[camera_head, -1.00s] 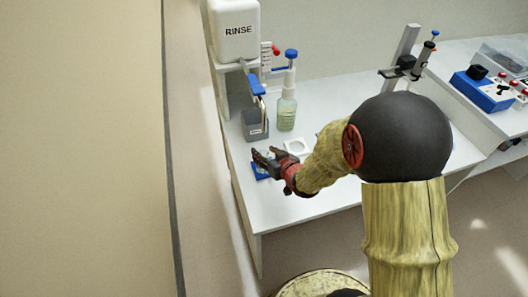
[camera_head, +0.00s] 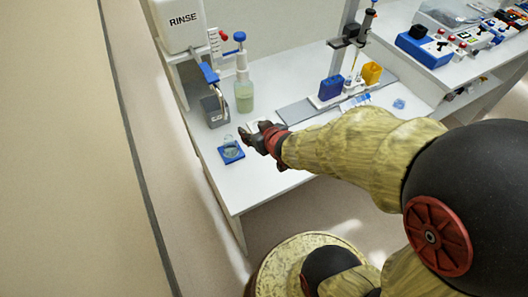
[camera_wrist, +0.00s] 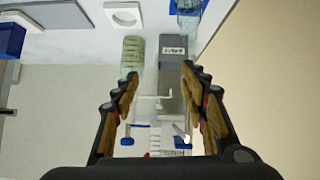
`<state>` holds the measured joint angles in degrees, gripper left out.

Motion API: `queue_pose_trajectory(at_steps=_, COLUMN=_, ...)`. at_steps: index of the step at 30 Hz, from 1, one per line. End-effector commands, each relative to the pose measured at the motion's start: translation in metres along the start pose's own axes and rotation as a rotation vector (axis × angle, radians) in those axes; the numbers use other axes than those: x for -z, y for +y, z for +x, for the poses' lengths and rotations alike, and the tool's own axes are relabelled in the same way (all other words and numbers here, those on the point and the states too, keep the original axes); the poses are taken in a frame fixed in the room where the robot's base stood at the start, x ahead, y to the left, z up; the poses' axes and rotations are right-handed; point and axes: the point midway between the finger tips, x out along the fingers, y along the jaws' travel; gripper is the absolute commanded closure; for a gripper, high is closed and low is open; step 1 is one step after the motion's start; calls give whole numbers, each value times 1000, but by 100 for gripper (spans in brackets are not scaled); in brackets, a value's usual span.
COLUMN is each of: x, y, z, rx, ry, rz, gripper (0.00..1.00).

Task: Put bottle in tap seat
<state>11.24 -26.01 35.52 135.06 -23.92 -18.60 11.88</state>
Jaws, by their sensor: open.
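My gripper (camera_head: 252,136) is open just right of a small blue seat (camera_head: 229,158) on the white bench. A clear, round, bottle-like vessel (camera_head: 231,149) stands in or on that seat; its fit is too small to tell. The vessel also shows at the top of the wrist view (camera_wrist: 188,22). In the wrist view nothing lies between my open fingers (camera_wrist: 160,82). The tap with a blue lever (camera_head: 209,74) hangs from the RINSE tank above a grey labelled box (camera_head: 215,111). A pump bottle of pale green liquid (camera_head: 244,96) stands right of the box.
The white RINSE tank (camera_head: 180,22) stands at the back left. A white holed plate (camera_wrist: 124,14) lies near my gripper. A stand (camera_head: 346,40) with a blue rack (camera_head: 330,88) and yellow block (camera_head: 371,73) is to the right. The bench's front left is clear.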

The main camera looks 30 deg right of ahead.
Motion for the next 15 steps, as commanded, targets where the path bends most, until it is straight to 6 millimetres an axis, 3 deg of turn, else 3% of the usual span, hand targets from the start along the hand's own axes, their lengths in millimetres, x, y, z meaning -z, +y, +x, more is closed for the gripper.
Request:
queue_pose_trajectory(at_steps=1, x=15, y=4, z=-18, rx=-29, ry=-19, rz=-3, gripper=56)
queue_pose_trajectory(at_steps=6, x=31, y=6, z=-85, rx=-85, ry=-152, rz=21, gripper=56)
queue_pose_trajectory(at_steps=12, x=24, y=-20, z=-175, rx=-45, ry=-304, rz=57, gripper=56)
queue_pose_trajectory(at_steps=15, x=15, y=-34, z=-210, rx=-7, ry=-363, rz=64, gripper=56)
